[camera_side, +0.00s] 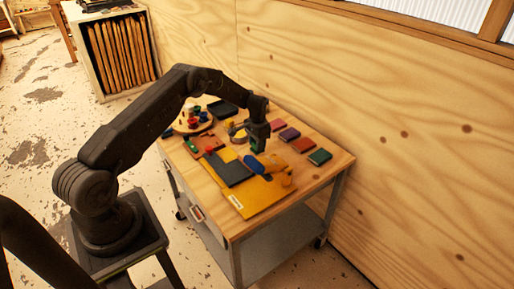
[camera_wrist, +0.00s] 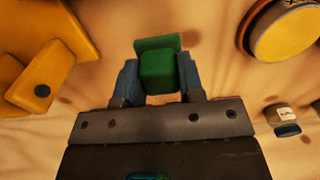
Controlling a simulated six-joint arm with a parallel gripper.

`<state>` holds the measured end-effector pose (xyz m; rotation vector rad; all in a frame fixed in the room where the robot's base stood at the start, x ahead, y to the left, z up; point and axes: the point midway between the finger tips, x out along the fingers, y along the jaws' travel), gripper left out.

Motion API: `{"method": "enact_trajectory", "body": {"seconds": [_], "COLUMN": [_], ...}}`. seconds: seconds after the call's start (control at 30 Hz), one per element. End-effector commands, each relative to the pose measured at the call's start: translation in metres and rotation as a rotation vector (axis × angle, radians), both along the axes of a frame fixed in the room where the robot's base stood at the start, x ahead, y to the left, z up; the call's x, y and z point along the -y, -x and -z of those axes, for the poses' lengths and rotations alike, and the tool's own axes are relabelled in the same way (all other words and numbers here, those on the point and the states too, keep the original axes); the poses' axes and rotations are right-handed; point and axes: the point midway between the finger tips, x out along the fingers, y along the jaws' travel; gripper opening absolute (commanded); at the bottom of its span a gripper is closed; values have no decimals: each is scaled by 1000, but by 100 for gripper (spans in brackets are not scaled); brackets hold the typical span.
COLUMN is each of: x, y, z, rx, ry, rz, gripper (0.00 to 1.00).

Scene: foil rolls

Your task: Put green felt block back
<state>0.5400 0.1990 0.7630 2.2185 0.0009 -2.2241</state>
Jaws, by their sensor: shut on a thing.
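The green felt block (camera_wrist: 158,72) is between the two blue-grey fingers of my gripper (camera_wrist: 158,78) in the wrist view. My gripper is shut on it. A wider green part of the block shows past the fingertips. In the side view my gripper (camera_side: 257,149) points down over the middle of the table, with a little green showing at its tips. I cannot tell how far the block is from the tabletop.
A row of flat pads, pink-red (camera_side: 272,126), purple (camera_side: 289,133), orange-red (camera_side: 302,146) and green (camera_side: 320,157), lies right of my gripper. A dark sheet (camera_side: 229,168) and yellow sheet (camera_side: 250,197) lie in front. A round tin (camera_wrist: 287,32) is near the block.

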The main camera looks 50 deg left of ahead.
Motion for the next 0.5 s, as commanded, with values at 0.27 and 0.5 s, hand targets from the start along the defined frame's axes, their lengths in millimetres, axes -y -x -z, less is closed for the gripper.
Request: {"method": "enact_trajectory", "body": {"seconds": [0.27, 0.5], "x": [-1, -1], "y": [0, 0], "z": [21, 24], "rx": [2, 0], "ry": [-2, -1], "rz": [-1, -1], "gripper": [13, 13]}}
